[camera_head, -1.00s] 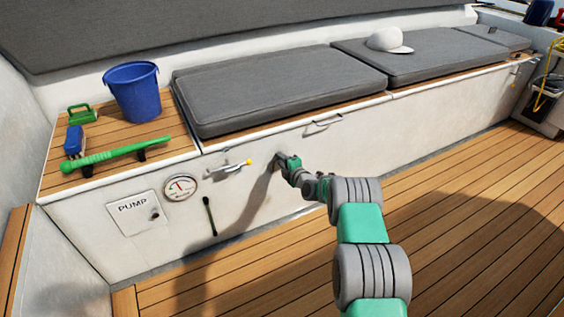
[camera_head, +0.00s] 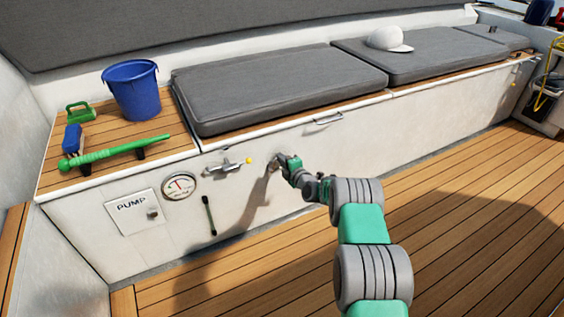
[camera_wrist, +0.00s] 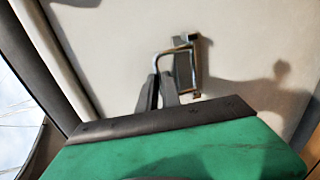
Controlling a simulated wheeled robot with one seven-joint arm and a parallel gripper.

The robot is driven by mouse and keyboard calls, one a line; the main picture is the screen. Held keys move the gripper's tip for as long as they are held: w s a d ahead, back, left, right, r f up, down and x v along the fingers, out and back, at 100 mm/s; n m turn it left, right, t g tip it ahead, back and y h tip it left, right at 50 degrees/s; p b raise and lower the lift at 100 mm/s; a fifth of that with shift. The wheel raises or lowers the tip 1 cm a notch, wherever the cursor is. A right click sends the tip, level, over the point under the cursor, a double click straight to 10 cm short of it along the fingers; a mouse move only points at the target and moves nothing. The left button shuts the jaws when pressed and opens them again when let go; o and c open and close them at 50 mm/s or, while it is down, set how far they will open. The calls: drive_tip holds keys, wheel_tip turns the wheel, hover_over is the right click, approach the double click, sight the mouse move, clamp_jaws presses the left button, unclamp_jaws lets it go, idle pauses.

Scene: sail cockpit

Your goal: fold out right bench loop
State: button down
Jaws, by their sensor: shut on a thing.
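A small metal loop (camera_wrist: 180,52) stands out from its bracket on the pale bench front in the wrist view. The dark fingers of my gripper (camera_wrist: 159,80) are shut on its near leg. In the head view my gripper (camera_head: 280,159) is close against the white bench front, right of a metal latch with a yellow knob (camera_head: 228,165). The held loop is hidden or too small to make out there.
A metal handle (camera_head: 327,118) is on the bench front, up and right of my gripper. A gauge (camera_head: 179,186) and a pump panel (camera_head: 133,211) are at left. Grey cushions (camera_head: 280,88) and a blue bucket (camera_head: 132,90) are on top. The deck (camera_head: 480,220) is clear.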

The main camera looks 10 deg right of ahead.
drive_tip(key=shift+s+d+f+t+y+b, duration=0.15)
drive_tip(key=shift+s+f+t+y+b, duration=0.25)
drive_tip(key=shift+t+b, duration=0.55)
drive_tip(key=shift+s+d+f+t+y+b, duration=0.25)
drive_tip(key=shift+s+t+b, duration=0.35)
drive_tip(key=shift+t, duration=0.6)
drive_tip(key=shift+s+d+f+t+y+b, duration=0.1)
drive_tip(key=shift+s+f+t+y+b, duration=0.3)
drive_tip(key=shift+t+b, duration=0.55)
